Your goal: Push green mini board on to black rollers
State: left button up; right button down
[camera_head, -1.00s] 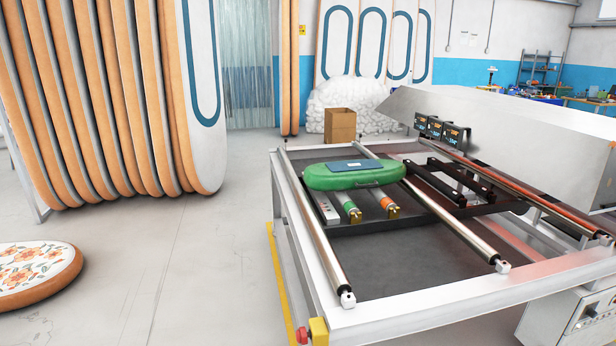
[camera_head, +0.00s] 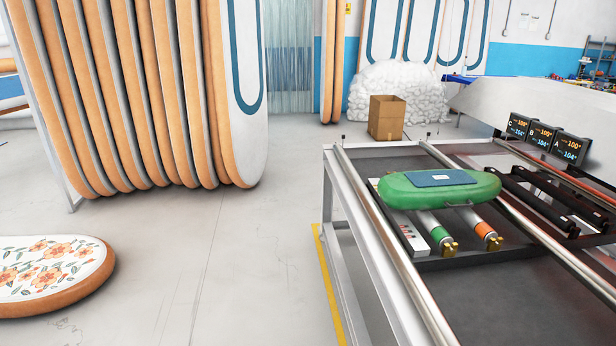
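The green mini board (camera_head: 405,195) lies flat on the metal-framed machine table at the right, with a blue pad (camera_head: 440,178) on its top and a small handle on its near side. It rests across the steel rails, above a green-banded cylinder and an orange-banded cylinder. The black rollers (camera_head: 548,198) are to the right of the board, beyond a long steel rail, and the board is apart from them. Neither of my grippers shows in the head view.
A cardboard box (camera_head: 386,118) stands behind the table. Upright orange-edged boards (camera_head: 150,90) fill the left back. A flowered board (camera_head: 50,272) lies at the left front. The floor (camera_head: 220,260) between them and the table is clear. Display boxes (camera_head: 543,137) stand beyond the rollers.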

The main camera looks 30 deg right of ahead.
aim_at(395, 191)
jog(key=i+z, duration=0.15)
jog(key=i, duration=0.55)
jog(key=i+j+z, duration=0.15)
jog(key=i, duration=0.6)
jog(key=i+z, duration=0.4)
jog(key=i+j+z, duration=0.1)
jog(key=i+z, duration=0.3)
jog(key=i+j+z, duration=0.35)
jog(key=i, duration=0.15)
jog(key=i+j+z, duration=0.4)
jog(key=i+l, duration=0.05)
jog(key=l, duration=0.05)
